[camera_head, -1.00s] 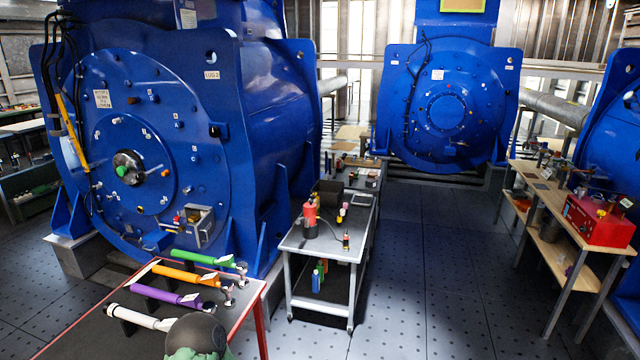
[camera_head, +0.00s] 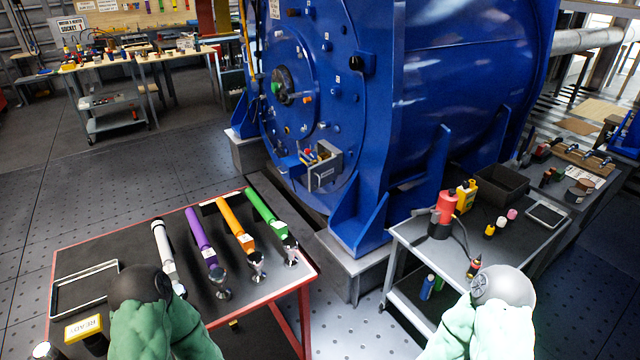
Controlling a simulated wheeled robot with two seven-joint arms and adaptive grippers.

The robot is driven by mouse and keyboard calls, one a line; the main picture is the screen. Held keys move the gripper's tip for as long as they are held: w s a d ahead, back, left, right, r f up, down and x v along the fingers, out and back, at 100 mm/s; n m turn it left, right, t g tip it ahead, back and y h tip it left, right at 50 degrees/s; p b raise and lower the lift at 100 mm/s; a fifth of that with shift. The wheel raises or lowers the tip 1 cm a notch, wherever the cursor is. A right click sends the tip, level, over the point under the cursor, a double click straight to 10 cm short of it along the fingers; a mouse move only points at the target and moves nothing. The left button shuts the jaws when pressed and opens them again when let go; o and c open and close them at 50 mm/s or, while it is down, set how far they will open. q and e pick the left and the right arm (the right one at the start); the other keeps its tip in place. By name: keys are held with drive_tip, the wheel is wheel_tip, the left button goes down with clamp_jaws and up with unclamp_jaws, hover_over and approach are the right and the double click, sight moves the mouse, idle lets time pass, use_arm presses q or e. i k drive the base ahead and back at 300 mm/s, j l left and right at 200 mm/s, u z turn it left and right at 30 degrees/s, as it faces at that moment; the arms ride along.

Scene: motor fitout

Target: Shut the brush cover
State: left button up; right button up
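The small grey brush box (camera_head: 324,168) sits low on the front face of the big blue motor (camera_head: 425,100). It has a light metal frame, a labelled front and small coloured parts at its top left. Its top side looks open, but the cover's exact position is too small to tell. My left arm shows at the bottom left and my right arm at the bottom right, both well short of the box. Neither gripper's fingers can be seen.
A red-edged table (camera_head: 90,245) with white, purple, orange and green handled tools stands before the motor. A grey cart (camera_head: 410,235) with a red bottle (camera_head: 446,207) stands right of it. A narrow floor gap separates them. A workbench (camera_head: 130,58) is at the back left.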

sight(325, 172)
drive_tip(key=l+u, duration=0.35)
drive_tip(key=l, duration=0.15)
drive_tip(key=i+l+u, duration=0.2)
drive_tip(key=u, duration=0.3)
drive_tip(key=i+l+u, duration=0.2)
drive_tip(key=l+u, duration=0.15)
drive_tip(key=u, duration=0.15)
drive_tip(key=i+l+u, duration=0.1)
drive_tip(key=l+u, duration=0.2)
drive_tip(key=u, duration=0.2)
drive_tip(key=i+l+u, duration=0.1)
drive_tip(key=l, duration=0.65)
drive_tip(key=l+u, duration=0.1)
drive_tip(key=l, duration=0.65)
